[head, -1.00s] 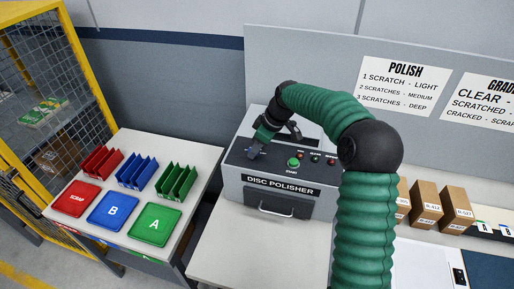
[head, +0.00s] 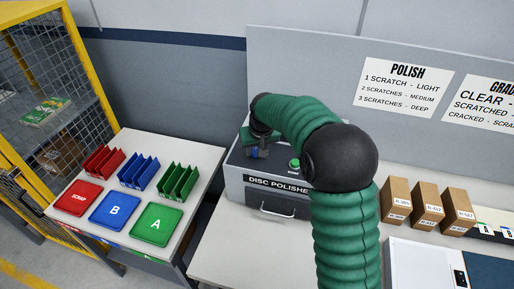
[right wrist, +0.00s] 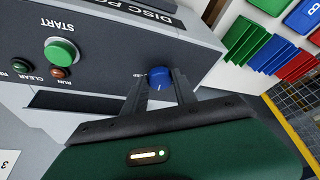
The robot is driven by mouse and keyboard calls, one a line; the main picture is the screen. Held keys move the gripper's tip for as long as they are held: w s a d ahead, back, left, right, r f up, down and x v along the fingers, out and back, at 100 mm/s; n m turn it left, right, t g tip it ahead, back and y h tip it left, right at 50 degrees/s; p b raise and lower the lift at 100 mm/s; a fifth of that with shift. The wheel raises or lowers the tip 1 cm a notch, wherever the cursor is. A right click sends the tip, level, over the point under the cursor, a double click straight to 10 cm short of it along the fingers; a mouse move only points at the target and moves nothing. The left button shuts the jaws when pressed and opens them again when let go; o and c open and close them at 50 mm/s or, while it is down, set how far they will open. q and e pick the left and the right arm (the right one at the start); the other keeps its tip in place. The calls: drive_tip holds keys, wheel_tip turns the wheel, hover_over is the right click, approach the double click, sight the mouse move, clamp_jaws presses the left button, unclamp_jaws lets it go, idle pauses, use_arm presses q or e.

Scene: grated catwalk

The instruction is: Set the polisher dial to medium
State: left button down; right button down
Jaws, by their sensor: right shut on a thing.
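The disc polisher (head: 238,198) is a grey box with a dark sloped top panel and a front label. Its blue dial knob (right wrist: 158,76) sits on the panel in the right wrist view, with a pale pointer line on it. My right gripper (right wrist: 160,88) has its two dark fingers shut on the knob, one each side. In the head view my right gripper (head: 257,150) reaches down at the panel's left part, and my arm covers much of the panel. The markings around the dial are too small to read. My left gripper is not in view.
A green START button (right wrist: 61,52) stands beside the dial, with small red and green lights near it. Left is a table with red, blue and green trays (head: 114,211) and bins. Cartons (head: 427,203) stand at right. A wall sign (head: 404,88) reads 2 scratches - medium.

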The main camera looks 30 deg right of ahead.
drive_tip(key=m, duration=0.1)
drive_tip(key=m+h+p, duration=0.1)
drive_tip(key=m, duration=0.3)
drive_tip(key=shift+w+a+r+g+h, duration=0.15)
drive_tip(key=shift+w+r+g+h, duration=0.15)
drive_tip(key=shift+g+h, duration=0.1)
drive_tip(key=shift+m, duration=0.3)
drive_tip(key=c, duration=1.3)
unclamp_jaws()
drive_tip(key=o, duration=0.3)
drive_tip(key=shift+f, duration=0.2)
drive_tip(key=shift+s, duration=0.1)
drive_tip(key=v, duration=1.6)
drive_tip(key=shift+w+a+r+b, duration=0.2)
drive_tip(key=shift+a+r+b, duration=0.05)
drive_tip(key=shift+r+b, duration=0.15)
